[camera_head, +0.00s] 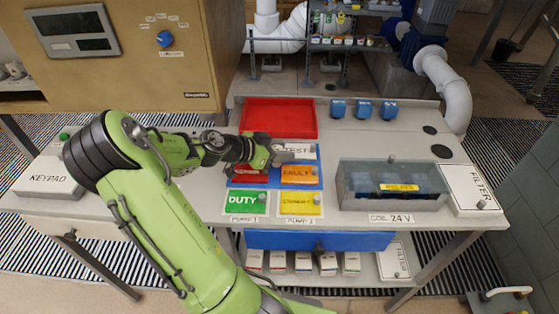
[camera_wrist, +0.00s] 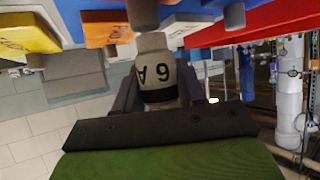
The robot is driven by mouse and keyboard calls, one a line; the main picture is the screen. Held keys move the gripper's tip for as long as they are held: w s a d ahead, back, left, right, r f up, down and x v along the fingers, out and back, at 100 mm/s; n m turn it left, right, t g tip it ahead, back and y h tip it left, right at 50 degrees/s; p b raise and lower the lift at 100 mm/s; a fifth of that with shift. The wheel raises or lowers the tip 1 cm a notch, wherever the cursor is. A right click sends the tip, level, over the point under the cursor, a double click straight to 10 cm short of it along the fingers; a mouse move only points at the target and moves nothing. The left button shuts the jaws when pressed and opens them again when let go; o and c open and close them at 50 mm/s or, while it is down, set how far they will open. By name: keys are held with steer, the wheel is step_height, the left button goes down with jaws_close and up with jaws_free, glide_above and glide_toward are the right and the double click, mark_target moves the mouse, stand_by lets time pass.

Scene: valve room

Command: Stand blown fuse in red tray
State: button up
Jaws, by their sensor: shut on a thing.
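My gripper (camera_head: 268,153) is over the blue board (camera_head: 314,184), just in front of the red tray (camera_head: 279,118). In the head view the fuse cannot be made out clearly at the gripper. The red tray looks empty, with a flat floor and a low rim.
Label plates with knobs, such as the green DUTY plate (camera_head: 247,201) and orange FAULT plate (camera_head: 299,174), crowd the board. A clear-lidded relay box (camera_head: 393,186) stands right. Three blue blocks (camera_head: 363,109) sit behind. A wooden cabinet (camera_head: 130,50) rises at back left.

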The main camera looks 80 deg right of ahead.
step_height(320, 180, down, 3)
steer(key=shift+a+r, duration=0.1)
jaws_close()
steer(key=o, duration=1.1)
jaws_free()
steer(key=shift+c, duration=0.2)
steer(key=shift+w+a+r, duration=0.1)
steer(key=shift+w+r, duration=0.1)
steer(key=shift+w, duration=0.05)
steer(key=p+v, duration=0.1)
steer(key=v, duration=1)
steer(key=shift+a, duration=0.2)
steer(key=shift+w, duration=0.1)
